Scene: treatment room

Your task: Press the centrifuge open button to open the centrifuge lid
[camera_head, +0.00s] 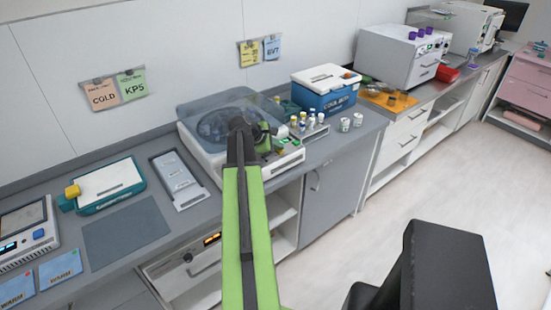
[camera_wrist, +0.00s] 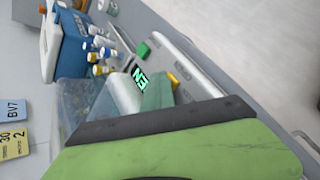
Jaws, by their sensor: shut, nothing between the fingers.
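The centrifuge (camera_head: 207,157) is a white machine on the grey counter. I cannot read which control is the open button. My gripper (camera_head: 267,142) is shut and empty, just above the right front of the centrifuge. My arm hides part of the lid and front. I cannot tell whether the fingertips touch the panel.
A blue cool box (camera_head: 324,96) and a rack of small vials (camera_head: 310,129) stand right of the centrifuge. A grey tray (camera_head: 178,180) lies to the left, next to a teal-edged device (camera_head: 107,184).

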